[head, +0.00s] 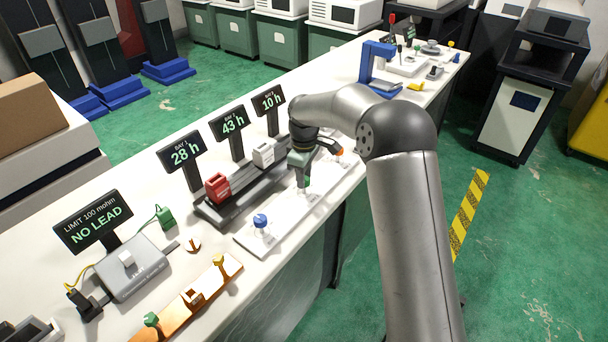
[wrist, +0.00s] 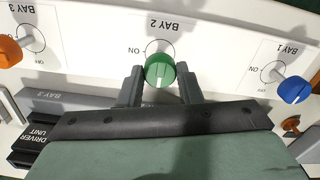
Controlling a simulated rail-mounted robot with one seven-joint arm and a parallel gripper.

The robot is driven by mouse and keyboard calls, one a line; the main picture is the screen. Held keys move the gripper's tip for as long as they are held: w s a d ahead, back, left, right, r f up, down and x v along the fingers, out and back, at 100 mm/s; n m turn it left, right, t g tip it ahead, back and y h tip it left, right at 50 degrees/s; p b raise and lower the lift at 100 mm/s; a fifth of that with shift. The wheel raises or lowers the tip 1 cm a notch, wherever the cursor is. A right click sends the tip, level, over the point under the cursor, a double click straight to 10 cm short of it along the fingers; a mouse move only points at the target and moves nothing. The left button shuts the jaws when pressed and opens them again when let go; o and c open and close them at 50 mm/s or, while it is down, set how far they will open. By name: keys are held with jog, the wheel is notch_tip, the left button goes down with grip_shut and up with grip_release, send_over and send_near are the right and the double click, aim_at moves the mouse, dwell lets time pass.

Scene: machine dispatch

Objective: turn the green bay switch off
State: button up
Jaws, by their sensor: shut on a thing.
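The green bay switch (wrist: 160,70) is a round knob on a post under the upside-down label BAY 2 in the wrist view. My gripper (wrist: 160,88) has its two dark fingers on either side of the knob and is shut on it. A pale line shows on the knob's face, and an ON mark is printed to its left; its OFF mark is hidden. In the head view my gripper (head: 305,176) reaches down onto the white switch panel (head: 250,242), and the green knob (head: 307,183) shows below it.
The blue BAY 1 switch (wrist: 295,90) and the orange BAY 3 switch (wrist: 10,51) flank the green one. Behind the panel, a dark rack holds a red unit (head: 217,188) and a grey unit (head: 263,154). Bay displays (head: 232,123) stand behind it.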

jog(key=shift+w+r, duration=0.1)
jog(key=o, duration=1)
notch_tip(320, 180, up, 17)
jog(key=shift+r, duration=0.2)
jog(key=s+d+m, duration=0.4)
jog(key=s+d, duration=0.2)
jog(key=s, duration=0.4)
jog(key=s+d+m, duration=0.3)
jog(key=s+d, duration=0.3)
jog(key=s, duration=0.4)
jog(key=s+d+f+m, duration=0.1)
jog(key=s+f+m, duration=0.1)
jog(key=s, duration=0.4)
jog(key=s+d+f+m, duration=0.2)
jog(key=s+f, duration=0.2)
jog(key=s, duration=0.1)
jog(key=s+d+f+m, duration=0.2)
jog(key=s+f, duration=0.1)
jog(key=s, duration=0.3)
jog(key=shift+s+d+m, duration=0.15)
jog(key=shift+s+m, duration=0.15)
jog(key=shift+s, duration=0.05)
